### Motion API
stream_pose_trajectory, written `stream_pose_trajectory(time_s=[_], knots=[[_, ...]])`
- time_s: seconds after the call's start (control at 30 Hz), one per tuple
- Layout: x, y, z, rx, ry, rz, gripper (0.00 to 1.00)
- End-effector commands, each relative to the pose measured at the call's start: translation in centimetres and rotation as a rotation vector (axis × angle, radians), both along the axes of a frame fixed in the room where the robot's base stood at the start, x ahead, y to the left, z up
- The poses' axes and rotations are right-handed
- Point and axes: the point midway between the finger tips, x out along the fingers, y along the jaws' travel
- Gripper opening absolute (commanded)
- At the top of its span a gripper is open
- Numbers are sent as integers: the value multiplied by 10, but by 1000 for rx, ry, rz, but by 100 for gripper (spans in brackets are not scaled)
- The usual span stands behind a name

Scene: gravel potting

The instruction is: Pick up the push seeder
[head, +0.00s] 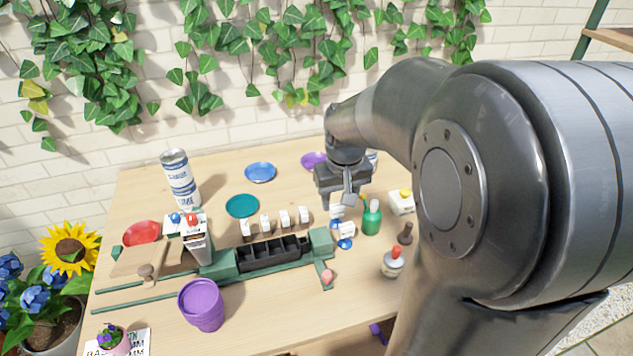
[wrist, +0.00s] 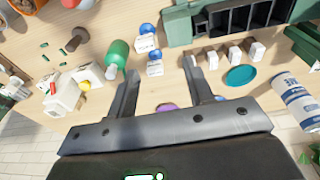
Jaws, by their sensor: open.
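I cannot tell for certain which thing is the push seeder. My gripper (head: 350,195) is open and empty above the back right part of the table; its two fingers also show spread apart in the wrist view (wrist: 161,70). Two small blue-topped pieces with white labels, a nearer one (head: 346,231) and a farther one (head: 337,212), stand just below it. In the wrist view one of them (wrist: 154,69) shows between the fingertips, apart from them. A green bottle (head: 371,218) is beside them, near one finger in the wrist view (wrist: 117,56).
A green rack with a black cell tray (head: 265,256) lies left of my gripper. Several small white-labelled blocks (head: 284,218) stand behind it. A red-topped bottle (head: 391,264), a brown knobbed piece (head: 405,234), a purple pot (head: 202,306) and a tall can (head: 180,182) stand around.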

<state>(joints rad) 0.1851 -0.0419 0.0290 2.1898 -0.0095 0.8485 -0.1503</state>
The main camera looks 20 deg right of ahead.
Motion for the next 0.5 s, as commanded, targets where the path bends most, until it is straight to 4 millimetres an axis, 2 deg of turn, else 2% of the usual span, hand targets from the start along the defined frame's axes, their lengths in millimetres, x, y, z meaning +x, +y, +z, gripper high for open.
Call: stream_pose_trajectory(time_s=[0.03,0.2,0.3,0.5], knots=[[10,-7,-14,4,28,-3,47],[33,-25,-51,17,94,-3,47],[42,-33,-68,24,120,-1,47],[49,-40,-86,31,144,-1,47]])
